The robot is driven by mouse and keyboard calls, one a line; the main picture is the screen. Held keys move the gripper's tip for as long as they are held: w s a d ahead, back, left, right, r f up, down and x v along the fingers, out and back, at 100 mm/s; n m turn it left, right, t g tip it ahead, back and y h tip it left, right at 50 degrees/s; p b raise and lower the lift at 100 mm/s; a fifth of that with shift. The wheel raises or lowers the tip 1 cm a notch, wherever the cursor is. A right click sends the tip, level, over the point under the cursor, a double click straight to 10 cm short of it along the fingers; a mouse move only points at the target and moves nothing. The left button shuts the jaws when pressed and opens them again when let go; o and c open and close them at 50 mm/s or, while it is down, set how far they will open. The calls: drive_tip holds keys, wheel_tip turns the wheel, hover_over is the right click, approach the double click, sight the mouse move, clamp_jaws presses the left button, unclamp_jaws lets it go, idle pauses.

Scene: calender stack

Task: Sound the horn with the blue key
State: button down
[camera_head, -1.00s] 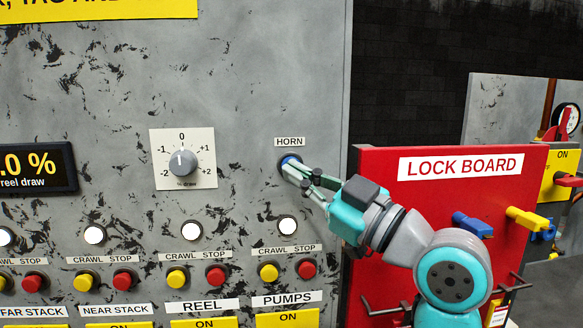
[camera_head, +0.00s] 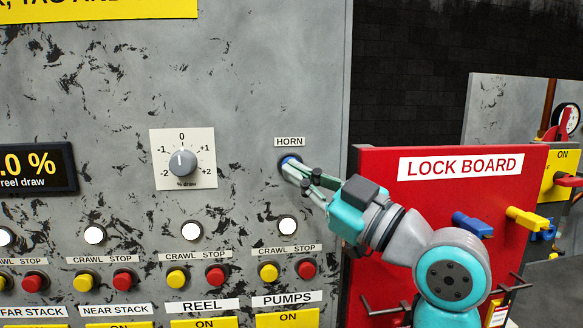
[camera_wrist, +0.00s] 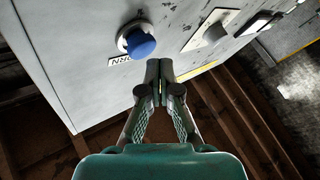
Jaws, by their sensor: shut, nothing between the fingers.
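The blue horn key (camera_head: 290,161) is a round push button on the grey panel, under the HORN label (camera_head: 289,142). In the head view my gripper (camera_head: 293,167) is shut and empty, its tips overlapping the button's lower right edge and hiding part of it. The tips appear beside the button there, with a visible gap. I cannot tell from the head view how far they are from the panel.
Below the horn are a white lamp (camera_head: 287,226), a yellow button (camera_head: 268,272) and a red button (camera_head: 306,269). A grey dial (camera_head: 182,163) is to the left. The red lock board (camera_head: 440,220) stands close to my arm at the right.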

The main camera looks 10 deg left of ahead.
drive_tip(key=shift+w+a, duration=0.25)
drive_tip(key=shift+w, duration=0.6)
idle(0.8)
drive_tip(key=shift+s, duration=0.15)
drive_tip(key=shift+s+d, duration=0.25)
drive_tip(key=shift+s, duration=0.55)
drive_tip(key=shift+s+d, duration=0.25)
drive_tip(key=shift+s, duration=0.55)
drive_tip(key=shift+s+d, duration=0.2)
drive_tip(key=shift+s, duration=0.6)
drive_tip(key=shift+s+d, duration=0.25)
drive_tip(key=shift+s, duration=0.55)
drive_tip(key=shift+f, duration=0.1)
